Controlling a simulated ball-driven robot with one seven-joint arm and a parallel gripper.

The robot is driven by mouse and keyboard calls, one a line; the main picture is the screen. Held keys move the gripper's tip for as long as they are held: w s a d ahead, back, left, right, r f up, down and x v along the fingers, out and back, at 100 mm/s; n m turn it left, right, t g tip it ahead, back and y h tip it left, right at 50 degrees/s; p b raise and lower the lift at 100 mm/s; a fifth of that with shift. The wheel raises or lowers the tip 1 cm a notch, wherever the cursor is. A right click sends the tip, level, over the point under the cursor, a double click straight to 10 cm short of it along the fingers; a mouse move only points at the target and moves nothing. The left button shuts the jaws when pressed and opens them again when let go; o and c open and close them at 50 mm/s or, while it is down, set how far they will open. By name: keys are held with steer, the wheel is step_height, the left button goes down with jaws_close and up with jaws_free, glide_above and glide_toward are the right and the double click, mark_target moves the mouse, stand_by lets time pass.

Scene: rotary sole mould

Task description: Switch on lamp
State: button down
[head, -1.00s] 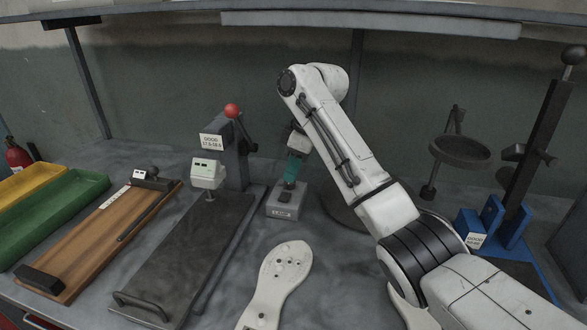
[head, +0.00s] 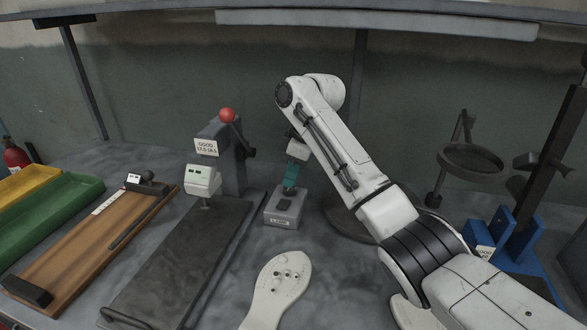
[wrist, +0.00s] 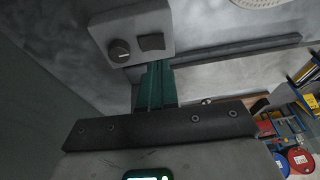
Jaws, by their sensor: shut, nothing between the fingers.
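A small grey switch box (head: 281,217) with a white label stands on the bench in the middle of the head view. In the wrist view the box (wrist: 105,33) shows a round black knob (wrist: 119,50) and a dark rocker switch (wrist: 151,42) on its top. My gripper (head: 289,189) has teal fingers and points down at the box top. Its fingers are shut and empty. In the wrist view the fingertips (wrist: 156,66) are close to the rocker side of the box; whether they touch cannot be told. A long pale bar fixture (head: 375,24) hangs overhead, looking unlit.
A dark press with a red ball lever (head: 227,115) stands left of the box. A pale sole (head: 277,287) lies in front. A round dark dish on a stand (head: 475,161) and a blue fixture (head: 515,250) are at right. Green tray (head: 50,213) at far left.

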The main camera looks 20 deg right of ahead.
mark_target(281, 205)
steer(key=x, duration=0.6)
steer(key=shift+r, duration=0.1)
